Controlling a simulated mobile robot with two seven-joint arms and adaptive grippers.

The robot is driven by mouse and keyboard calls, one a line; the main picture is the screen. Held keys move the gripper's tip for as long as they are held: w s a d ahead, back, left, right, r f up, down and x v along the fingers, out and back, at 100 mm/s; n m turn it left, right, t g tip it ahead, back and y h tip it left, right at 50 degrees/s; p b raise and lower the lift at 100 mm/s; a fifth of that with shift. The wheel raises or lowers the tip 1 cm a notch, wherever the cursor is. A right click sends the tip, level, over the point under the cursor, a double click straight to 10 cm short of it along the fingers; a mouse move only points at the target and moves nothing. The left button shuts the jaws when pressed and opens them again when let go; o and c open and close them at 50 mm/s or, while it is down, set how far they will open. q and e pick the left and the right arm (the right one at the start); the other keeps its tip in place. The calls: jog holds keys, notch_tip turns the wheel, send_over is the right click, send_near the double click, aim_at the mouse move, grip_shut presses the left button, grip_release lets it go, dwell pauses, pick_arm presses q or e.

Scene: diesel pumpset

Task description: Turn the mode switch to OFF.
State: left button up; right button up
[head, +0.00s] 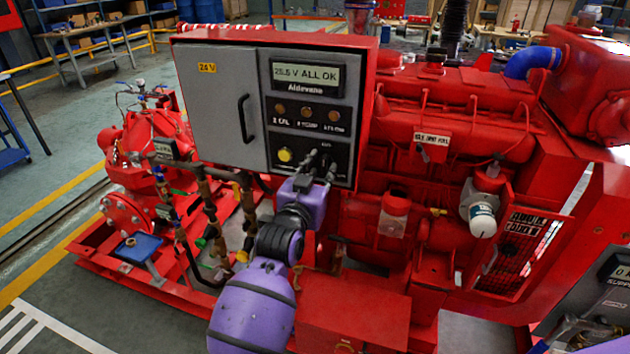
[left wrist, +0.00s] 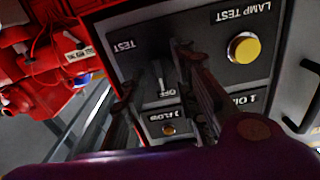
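The mode switch (left wrist: 160,75) is a dark knob on the grey panel, seen upside down in the left wrist view. A thin pale mark on it points toward the OFF label (left wrist: 167,94); a TEST label (left wrist: 124,47) is off to one side. My left gripper (head: 320,165) is at the lower right of the control panel (head: 312,90) and hides the switch in the head view. In the left wrist view its fingers (left wrist: 160,95) are apart, one on each side of the switch. I cannot tell whether they touch it.
A yellow lamp-test button (left wrist: 243,48) is beside the gripper and also shows in the head view (head: 285,154). A cabinet door with a black handle (head: 245,118) is left of the panel. Red engine parts (head: 450,110) crowd the right.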

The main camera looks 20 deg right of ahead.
pick_arm(q)
jog(key=v, duration=1.1)
jog(key=shift+s, duration=0.2)
pick_arm(e)
jog(key=shift+s+a, duration=0.1)
pick_arm(q)
jog(key=shift+a, duration=0.2)
